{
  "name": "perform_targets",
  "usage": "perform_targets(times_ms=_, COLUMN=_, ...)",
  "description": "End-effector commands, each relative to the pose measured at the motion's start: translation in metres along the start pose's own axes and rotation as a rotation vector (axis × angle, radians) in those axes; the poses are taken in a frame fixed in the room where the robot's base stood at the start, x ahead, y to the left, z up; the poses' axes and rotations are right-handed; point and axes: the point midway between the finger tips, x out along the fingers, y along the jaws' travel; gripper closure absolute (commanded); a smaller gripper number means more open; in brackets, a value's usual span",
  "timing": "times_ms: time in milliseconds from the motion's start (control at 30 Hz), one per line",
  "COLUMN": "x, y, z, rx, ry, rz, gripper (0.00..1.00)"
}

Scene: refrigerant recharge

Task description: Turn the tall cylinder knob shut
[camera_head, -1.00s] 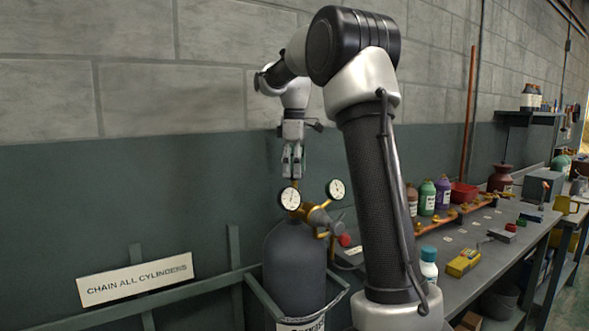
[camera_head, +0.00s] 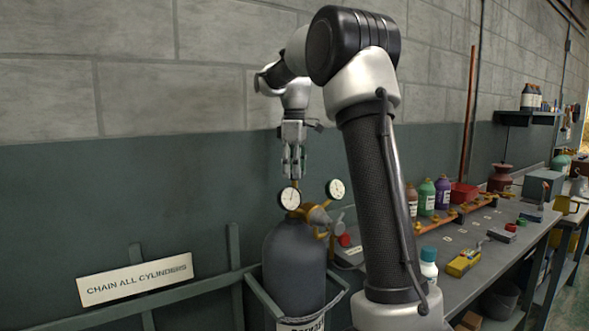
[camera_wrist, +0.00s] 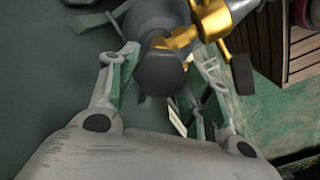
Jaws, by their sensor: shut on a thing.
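The tall dark grey cylinder (camera_head: 295,260) stands upright in a green frame, with brass fittings and two round gauges at its top. My gripper (camera_head: 293,174) points down above the cylinder's top. In the wrist view, a dark round knob (camera_wrist: 162,73) lies between the two fingers of my gripper (camera_wrist: 165,80), which are shut on it. The knob's lower part and the valve under it are hidden. The near gauge (camera_head: 289,198) is just below the fingertips, and the other gauge (camera_head: 336,190) is to the right.
A sign (camera_head: 135,278) reads "CHAIN ALL CYLINDERS" on the green rail at left. A grey bench (camera_head: 480,250) at right carries coloured bottles, a red bin (camera_head: 464,192), a yellow tool (camera_head: 463,262) and a white bottle (camera_head: 428,268). The wall is close behind the cylinder.

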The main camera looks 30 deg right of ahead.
Motion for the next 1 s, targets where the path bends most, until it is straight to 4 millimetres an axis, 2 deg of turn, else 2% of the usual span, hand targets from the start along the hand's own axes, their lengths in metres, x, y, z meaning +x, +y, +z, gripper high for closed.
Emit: perform_targets(times_ms=1000, x=-0.0008, y=0.0003, z=-0.0001, rx=0.922, ry=0.002, rz=0.002, gripper=0.75)
